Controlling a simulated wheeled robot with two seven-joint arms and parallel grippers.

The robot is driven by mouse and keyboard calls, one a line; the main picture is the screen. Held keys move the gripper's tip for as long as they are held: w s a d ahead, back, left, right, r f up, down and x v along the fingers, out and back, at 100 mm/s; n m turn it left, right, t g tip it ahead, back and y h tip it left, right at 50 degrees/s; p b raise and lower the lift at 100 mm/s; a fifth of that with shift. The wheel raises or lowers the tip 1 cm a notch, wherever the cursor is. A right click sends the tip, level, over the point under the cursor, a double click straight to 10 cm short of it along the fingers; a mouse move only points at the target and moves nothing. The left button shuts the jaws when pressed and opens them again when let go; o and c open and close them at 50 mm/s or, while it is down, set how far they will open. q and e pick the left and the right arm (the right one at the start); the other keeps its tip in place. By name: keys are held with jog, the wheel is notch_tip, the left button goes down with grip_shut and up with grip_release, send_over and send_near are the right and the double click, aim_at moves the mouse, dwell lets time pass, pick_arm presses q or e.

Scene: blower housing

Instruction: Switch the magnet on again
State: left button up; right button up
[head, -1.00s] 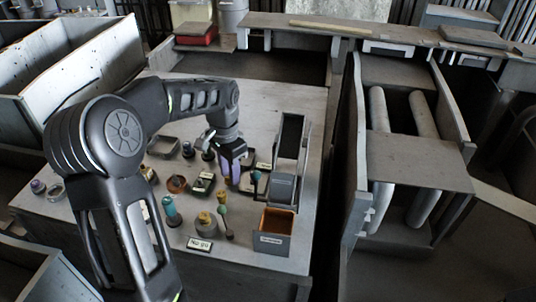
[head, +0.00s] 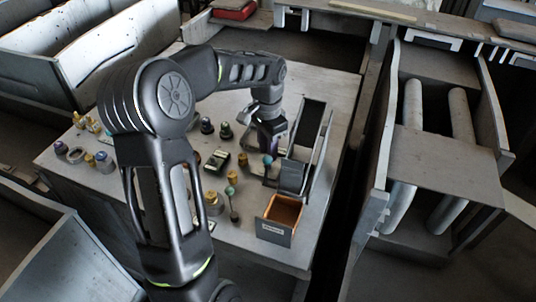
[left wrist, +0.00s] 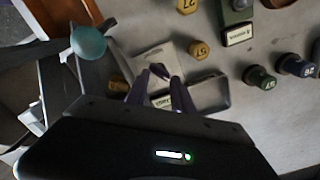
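My left gripper (head: 266,148) is low over the table, just left of an upright grey frame (head: 303,150). In the left wrist view its two purple fingers (left wrist: 158,82) stand apart. A small dark piece shows between the fingertips, over a pale square plate (left wrist: 155,58) beside a shallow dark-rimmed tray (left wrist: 208,95). A label under the fingers is partly covered and unreadable. I cannot tell whether the fingers touch the dark piece. I cannot make out which part is the magnet or its switch. My right gripper is not in view.
A teal ball-topped piece (left wrist: 88,41) is close to the fingers; another stick-like teal piece (head: 232,180) stands nearby. A railing with pipes (head: 410,135) is at right.

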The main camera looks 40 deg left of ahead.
pick_arm(q)
jog(key=shift+f+b, duration=0.35)
jog(key=shift+f, duration=0.6)
jog(key=n+b, duration=0.2)
jog(key=n, duration=0.3)
jog(key=shift+n, duration=0.3)
jog(key=n, duration=0.3)
jog(key=shift+d+n, duration=0.1)
jog(key=shift+n, duration=0.3)
jog(key=n, duration=0.4)
jog(key=shift+r+n+b, duration=0.15)
jog(key=shift+n+b, duration=0.15)
jog(key=shift+b, duration=0.1)
jog(key=shift+f+b, duration=0.45)
jog(key=shift+f, duration=0.25)
jog(key=shift+c, duration=0.6)
